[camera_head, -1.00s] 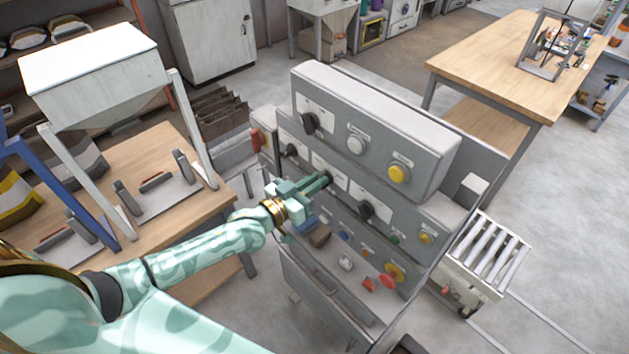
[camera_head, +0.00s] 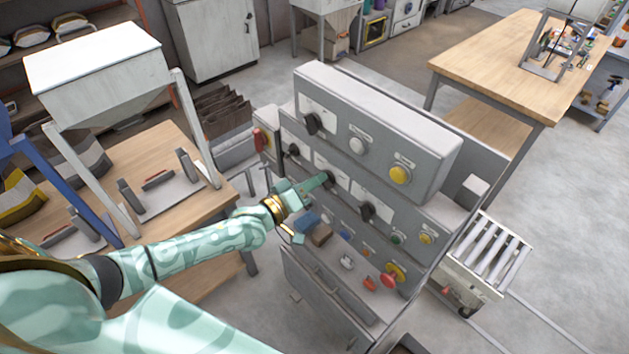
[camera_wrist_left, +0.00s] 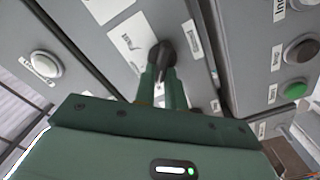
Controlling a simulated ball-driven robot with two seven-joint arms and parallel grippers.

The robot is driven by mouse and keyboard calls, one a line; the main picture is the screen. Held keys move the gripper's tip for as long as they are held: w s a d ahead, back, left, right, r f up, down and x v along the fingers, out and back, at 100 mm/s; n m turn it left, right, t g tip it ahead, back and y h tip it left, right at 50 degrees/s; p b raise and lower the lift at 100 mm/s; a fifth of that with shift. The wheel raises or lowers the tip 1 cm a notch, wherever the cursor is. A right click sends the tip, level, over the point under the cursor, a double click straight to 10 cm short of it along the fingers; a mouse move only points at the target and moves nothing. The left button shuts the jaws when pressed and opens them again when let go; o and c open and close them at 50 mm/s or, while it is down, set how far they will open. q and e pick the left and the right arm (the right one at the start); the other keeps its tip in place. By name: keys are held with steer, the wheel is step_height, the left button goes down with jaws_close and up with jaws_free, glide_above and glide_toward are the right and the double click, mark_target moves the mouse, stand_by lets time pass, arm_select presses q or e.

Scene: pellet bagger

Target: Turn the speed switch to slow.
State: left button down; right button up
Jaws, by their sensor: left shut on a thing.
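The grey control panel (camera_head: 375,150) carries several black rotary switches. My left gripper (camera_head: 320,182) reaches in from the left and is shut on one black switch (camera_head: 329,178) in the middle row. In the left wrist view, the gripper's two green fingers (camera_wrist_left: 160,72) sit on either side of this dark switch (camera_wrist_left: 162,50), on a white label plate. The small labels around it are too blurred to read, so I cannot tell its setting. My right gripper is not in view.
Other black switches (camera_head: 311,124), (camera_head: 367,210) and a yellow button (camera_head: 398,175) are close by on the panel. A roller conveyor (camera_head: 487,250) stands to the right.

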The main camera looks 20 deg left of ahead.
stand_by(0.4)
arm_select(q)
steer(key=c, duration=1.5)
jaws_free()
steer(key=shift+o, duration=0.2)
steer(key=b+v, duration=0.1)
steer(key=v, duration=1.5)
steer(key=shift+s+a+f, duration=0.1)
